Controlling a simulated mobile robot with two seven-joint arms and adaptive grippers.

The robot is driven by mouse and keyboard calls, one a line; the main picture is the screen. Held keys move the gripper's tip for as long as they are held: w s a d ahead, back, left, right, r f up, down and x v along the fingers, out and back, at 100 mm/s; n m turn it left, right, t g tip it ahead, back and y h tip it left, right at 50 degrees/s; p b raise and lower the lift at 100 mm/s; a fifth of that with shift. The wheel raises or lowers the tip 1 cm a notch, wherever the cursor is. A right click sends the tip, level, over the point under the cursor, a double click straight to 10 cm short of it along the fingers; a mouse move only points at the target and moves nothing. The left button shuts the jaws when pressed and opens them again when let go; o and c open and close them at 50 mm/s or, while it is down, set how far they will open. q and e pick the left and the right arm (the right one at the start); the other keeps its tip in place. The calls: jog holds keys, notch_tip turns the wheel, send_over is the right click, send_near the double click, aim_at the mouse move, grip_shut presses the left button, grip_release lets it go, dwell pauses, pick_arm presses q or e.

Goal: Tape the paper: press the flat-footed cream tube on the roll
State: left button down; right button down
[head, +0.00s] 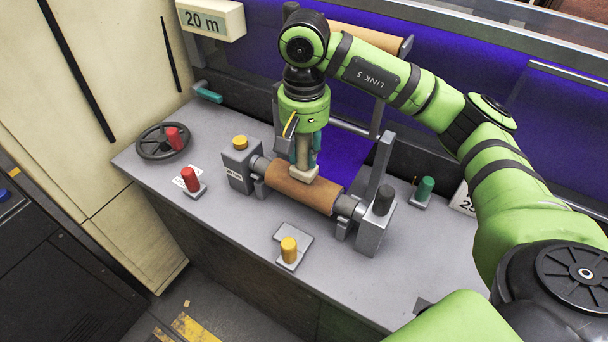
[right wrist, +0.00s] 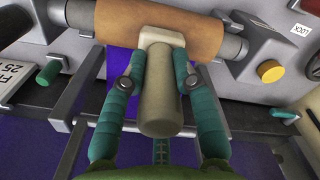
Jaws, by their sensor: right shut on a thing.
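The brown paper roll (head: 303,188) lies across its metal holder on the grey bench. The cream tube (head: 303,158) stands upright with its flat foot down at the roll. In the right wrist view the cream tube (right wrist: 160,100) points its flat foot at the roll (right wrist: 195,35) and overlaps its edge; the foot seems to touch the roll. My right gripper (head: 304,150) is shut on the tube; its teal fingers (right wrist: 158,85) press on both sides. My left gripper is not in view.
Purple felt (head: 345,155) hangs behind the roll. Yellow (head: 289,248), red (head: 190,178) and green (head: 425,187) knobs stand on the bench, with a black handwheel (head: 160,143) at the left. A dark-topped grey post (head: 377,218) stands right of the roll. The front bench is mostly clear.

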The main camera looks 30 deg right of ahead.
jog(key=shift+f+b, duration=0.3)
jog(key=shift+f, duration=0.1)
dwell(0.9)
jog(key=shift+r, duration=0.1)
jog(key=shift+r+p, duration=1.8)
jog(key=shift+r, duration=1.7)
